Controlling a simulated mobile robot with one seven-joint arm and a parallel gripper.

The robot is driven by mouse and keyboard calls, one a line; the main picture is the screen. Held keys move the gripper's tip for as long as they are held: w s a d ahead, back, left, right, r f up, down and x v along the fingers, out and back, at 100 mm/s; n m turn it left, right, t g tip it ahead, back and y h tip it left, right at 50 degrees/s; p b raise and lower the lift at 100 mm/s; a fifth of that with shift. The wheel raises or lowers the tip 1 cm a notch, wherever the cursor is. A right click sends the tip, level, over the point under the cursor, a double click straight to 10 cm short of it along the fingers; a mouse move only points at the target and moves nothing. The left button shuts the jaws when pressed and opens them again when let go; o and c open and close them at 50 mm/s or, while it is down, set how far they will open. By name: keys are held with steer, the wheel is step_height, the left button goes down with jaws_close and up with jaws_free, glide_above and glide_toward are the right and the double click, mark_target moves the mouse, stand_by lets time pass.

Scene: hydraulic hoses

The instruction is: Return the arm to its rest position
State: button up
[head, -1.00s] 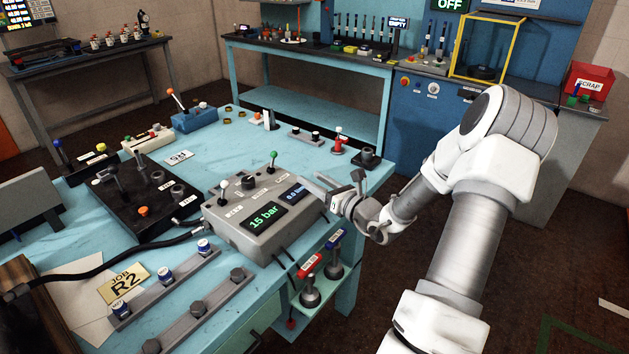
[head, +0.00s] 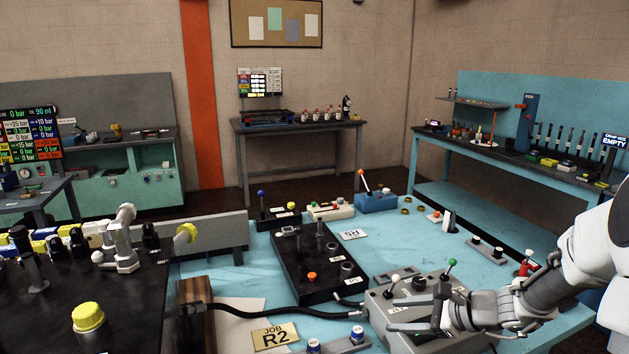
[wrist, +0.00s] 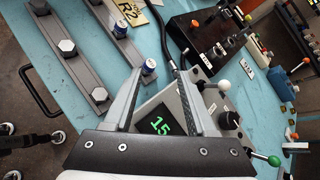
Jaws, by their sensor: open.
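My gripper (head: 392,313) is at the lower right of the head view, over the grey control box (head: 376,311), with my arm reaching in from the right edge. In the wrist view my gripper (wrist: 160,65) shows two fingers spread apart with nothing held between them. Below and between them is the box's display (wrist: 158,122), with green "15" digits. A white-knobbed lever (wrist: 223,86) and a green-knobbed lever (wrist: 272,160) stand to the right of the fingers. I cannot tell whether the gripper touches the box.
A black valve panel (head: 296,273) stands left of the box, with a black hose (head: 270,309) in front. A JOB R2 card (head: 275,337) lies nearby. A black-topped bench (head: 130,310) with fittings is at left. The blue bench (head: 385,245) has free room behind the box.

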steer(key=s+a+r+n+g+h, duration=0.3)
steer(key=s+a+r+n+h, duration=0.4)
steer(key=n, duration=0.5)
steer(key=s+d+r+n+h, duration=0.1)
steer(key=s+d+r+n, duration=0.1)
steer(key=s, duration=0.7)
steer(key=s+d+r+n+t, duration=0.1)
steer(key=s+r+n, duration=0.3)
steer(key=s, duration=0.5)
steer(key=d+n, duration=0.1)
steer(key=n, duration=0.1)
steer(key=shift+s+r+n+h, duration=0.15)
steer(key=shift+r+n+h, duration=0.1)
steer(key=shift+n+h, duration=0.15)
steer(key=shift+d, duration=0.1)
